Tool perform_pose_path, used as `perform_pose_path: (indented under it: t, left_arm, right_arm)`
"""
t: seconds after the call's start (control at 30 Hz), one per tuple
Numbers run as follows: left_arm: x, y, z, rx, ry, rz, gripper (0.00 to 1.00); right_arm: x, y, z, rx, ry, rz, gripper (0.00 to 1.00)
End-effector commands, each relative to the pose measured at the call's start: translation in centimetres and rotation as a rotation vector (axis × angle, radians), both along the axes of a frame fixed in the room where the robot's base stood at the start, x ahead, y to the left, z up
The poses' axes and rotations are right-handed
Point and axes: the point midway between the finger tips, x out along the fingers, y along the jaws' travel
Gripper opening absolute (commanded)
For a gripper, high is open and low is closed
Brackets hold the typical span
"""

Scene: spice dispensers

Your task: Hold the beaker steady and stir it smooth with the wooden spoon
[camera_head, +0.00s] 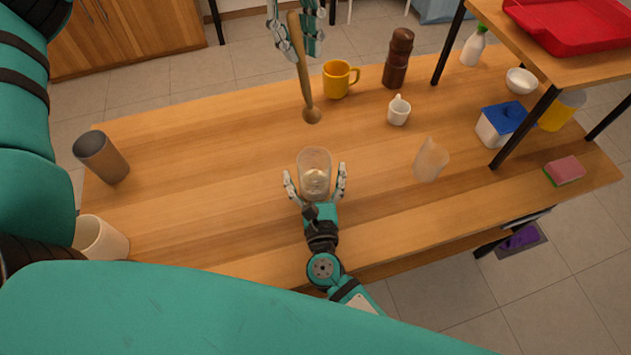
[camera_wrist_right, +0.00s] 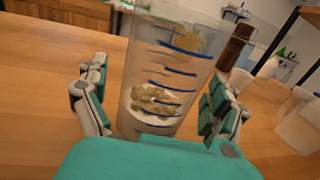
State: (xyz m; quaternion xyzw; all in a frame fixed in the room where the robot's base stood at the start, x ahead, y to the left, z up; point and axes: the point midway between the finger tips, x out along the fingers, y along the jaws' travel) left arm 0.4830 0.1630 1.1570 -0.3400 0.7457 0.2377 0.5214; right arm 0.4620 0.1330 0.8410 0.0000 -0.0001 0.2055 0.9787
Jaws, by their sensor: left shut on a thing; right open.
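The clear beaker (camera_head: 315,163) stands upright on the table with pale, lumpy contents at its bottom. In the right wrist view the beaker (camera_wrist_right: 170,70) has blue marks and whitish and tan lumps inside. My right gripper (camera_head: 315,183) is open, its fingers on either side of the beaker, with gaps visible in the wrist view. My left gripper (camera_head: 297,40) is shut on the wooden spoon (camera_head: 303,80) near its upper handle. The spoon hangs bowl down, above the table and beyond the beaker, outside it.
A translucent vessel (camera_head: 430,160) stands to the right. A grey cylinder (camera_head: 101,157) and a cream pot (camera_head: 100,238) are at left. Table between is clear.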

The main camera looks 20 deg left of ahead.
Motion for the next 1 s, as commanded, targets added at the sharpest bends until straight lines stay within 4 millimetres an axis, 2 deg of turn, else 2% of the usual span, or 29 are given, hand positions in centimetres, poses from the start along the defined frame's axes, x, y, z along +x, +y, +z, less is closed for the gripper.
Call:
perform_pose_path:
  t: [0.17,0.7,1.0]
  left_arm:
    - [0.00,0.00,0.01,0.000,0.000,0.000,0.00]
    - [0.00,0.00,0.01,0.000,0.000,0.000,0.00]
    - [0.00,0.00,0.01,0.000,0.000,0.000,0.00]
  right_arm:
    - [0.00,-0.01,-0.02,0.000,0.000,0.000,0.96]
    - [-0.03,-0.03,-0.03,0.000,0.001,0.000,0.29]
    - [-0.04,-0.03,-0.05,0.000,0.001,0.000,0.28]
